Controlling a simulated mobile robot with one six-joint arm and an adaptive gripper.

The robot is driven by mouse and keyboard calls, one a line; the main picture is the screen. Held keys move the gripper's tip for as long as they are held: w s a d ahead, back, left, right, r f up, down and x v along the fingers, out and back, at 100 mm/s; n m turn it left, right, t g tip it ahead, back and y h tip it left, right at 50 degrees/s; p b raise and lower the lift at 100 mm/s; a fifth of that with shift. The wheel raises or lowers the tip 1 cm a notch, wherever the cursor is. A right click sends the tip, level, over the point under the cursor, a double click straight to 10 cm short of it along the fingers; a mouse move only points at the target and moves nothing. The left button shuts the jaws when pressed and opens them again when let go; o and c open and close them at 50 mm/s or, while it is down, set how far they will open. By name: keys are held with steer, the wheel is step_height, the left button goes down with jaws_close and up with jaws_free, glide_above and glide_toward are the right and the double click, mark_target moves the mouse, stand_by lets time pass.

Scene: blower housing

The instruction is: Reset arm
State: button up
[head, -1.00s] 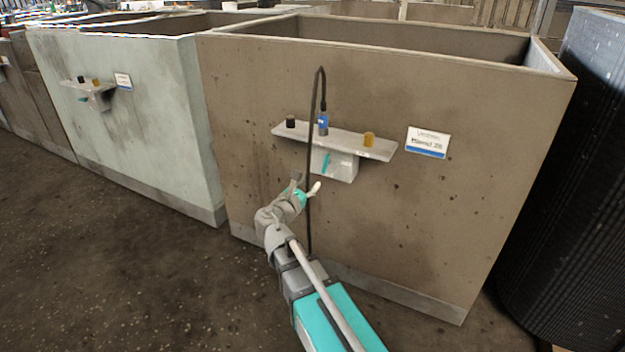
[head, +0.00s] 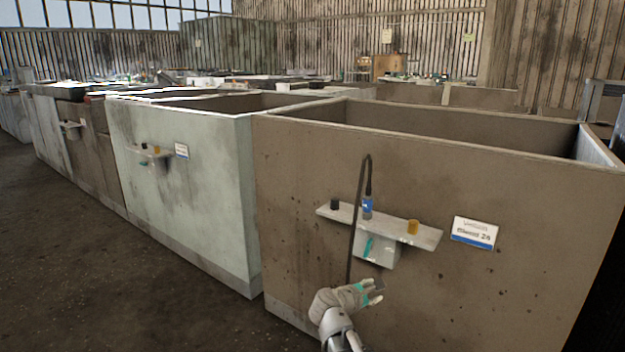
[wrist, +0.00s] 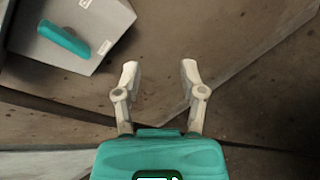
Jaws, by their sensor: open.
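My gripper (head: 374,291) is low in front of the brown bin (head: 480,310), below its small shelf. In the wrist view its two fingers (wrist: 159,72) are spread apart with nothing between them. My arm comes up from the bottom edge of the head view, and most of it is out of frame. The grey box (head: 385,252) under the shelf has a teal handle (head: 368,247). Box and handle (wrist: 64,40) also show at the upper left of the wrist view, apart from the fingers.
A label (head: 474,233) is at right. A pale green bin (head: 200,210) stands left. Floor (head: 90,280) at left is clear.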

steer(key=s+d+f+m+g+y+p, duration=0.2)
steer(key=s+d+f+m+g+y, duration=0.2)
steer(key=s+f+m+g, duration=0.45)
steer(key=s+a+m+g+y+p, duration=0.1)
steer(key=s+a+m+y+p, duration=0.25)
steer(key=s+m+y, duration=0.6)
step_height(320, 180, up, 38)
steer(key=w+m+h+p, duration=0.1)
steer(key=w+h+p, duration=0.1)
steer(key=p, duration=3.4)
steer(key=shift+h+p, duration=0.3)
steer(key=shift+h, duration=0.15)
